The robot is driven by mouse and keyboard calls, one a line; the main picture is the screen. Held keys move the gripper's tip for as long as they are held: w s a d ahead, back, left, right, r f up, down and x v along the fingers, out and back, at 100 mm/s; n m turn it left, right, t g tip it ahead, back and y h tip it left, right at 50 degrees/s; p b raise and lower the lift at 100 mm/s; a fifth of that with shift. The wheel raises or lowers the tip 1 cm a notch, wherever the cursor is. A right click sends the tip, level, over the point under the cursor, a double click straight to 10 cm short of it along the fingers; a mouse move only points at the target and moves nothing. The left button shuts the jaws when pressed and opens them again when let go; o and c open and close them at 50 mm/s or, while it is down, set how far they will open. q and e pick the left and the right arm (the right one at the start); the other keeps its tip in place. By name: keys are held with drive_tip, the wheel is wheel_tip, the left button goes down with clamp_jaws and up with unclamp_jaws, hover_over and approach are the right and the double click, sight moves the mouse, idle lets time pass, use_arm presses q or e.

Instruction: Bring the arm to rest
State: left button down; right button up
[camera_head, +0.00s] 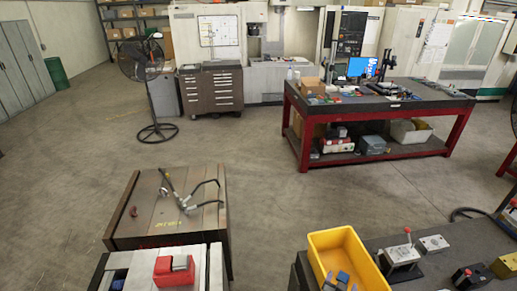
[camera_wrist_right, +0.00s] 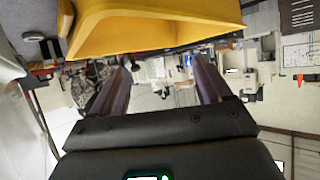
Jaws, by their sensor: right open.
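My right gripper (camera_head: 337,279) shows at the bottom edge of the head view, in front of the yellow bin (camera_head: 334,238). In the right wrist view the two fingers of the gripper (camera_wrist_right: 158,75) stand well apart with nothing between them. The yellow bin (camera_wrist_right: 155,35) fills the top of that upside-down view, close to the fingers. I cannot tell whether they touch it. My left gripper is not in view.
A dark bench (camera_head: 440,243) at lower right carries small fixtures. A red-framed workbench (camera_head: 440,98) stands behind. Open floor lies between.

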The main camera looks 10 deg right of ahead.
drive_tip(key=s+a+r+n+g+y, duration=0.2)
drive_tip(key=s+a+n, duration=0.1)
drive_tip(key=s, duration=0.7)
drive_tip(key=s+a+r+n+g+y+p, duration=0.1)
drive_tip(key=s+a+r+n+g+y, duration=0.1)
drive_tip(key=s, duration=0.8)
drive_tip(key=s+a+r+n+g+y+p, duration=0.1)
drive_tip(key=s+a+r+n+y, duration=0.3)
drive_tip(key=s, duration=0.6)
drive_tip(key=shift+a+r+n+g, duration=0.2)
drive_tip(key=shift+a+n+g, duration=0.4)
drive_tip(key=shift+a, duration=0.45)
